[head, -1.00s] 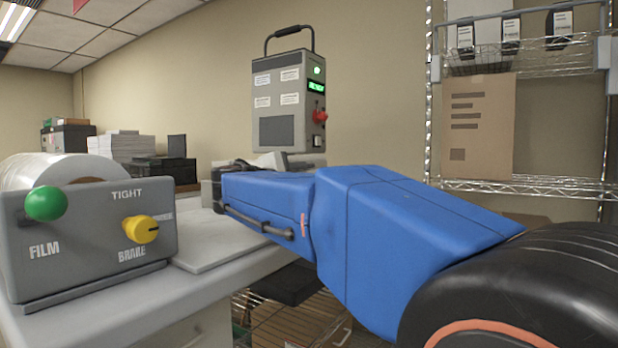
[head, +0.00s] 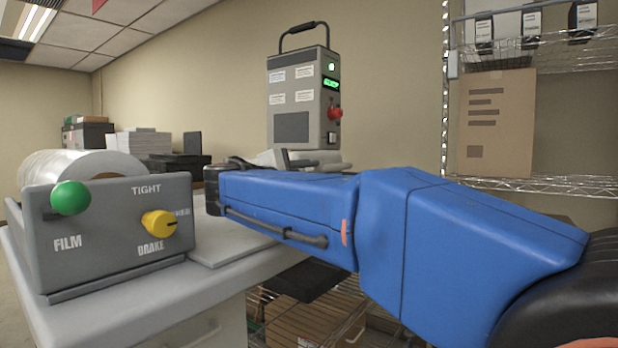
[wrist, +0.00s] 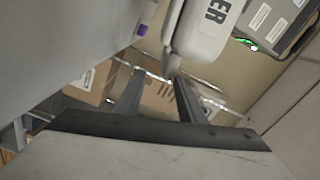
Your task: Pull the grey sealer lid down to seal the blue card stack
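A pale grey rounded part with dark letters ending in "ER" (wrist: 205,28) shows at the top of the wrist view. It may belong to the sealer, but I cannot tell whether it is the lid. A tall grey unit with a black top handle (head: 303,100) stands upright in the head view, with a green display and a red knob. It also shows in the wrist view (wrist: 275,22). I cannot make out the blue card stack. My gripper (wrist: 160,75) has its two fingers apart, nothing seen between them, close below the lettered part. In the head view my blue arm hides the fingers.
A grey film box with green and yellow knobs (head: 110,235) and a clear film roll (head: 75,168) stand on the near left of the counter (head: 185,290). Paper stacks (head: 140,142) lie behind. A wire shelf with a cardboard box (head: 495,125) stands right. Cartons (wrist: 90,82) show below.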

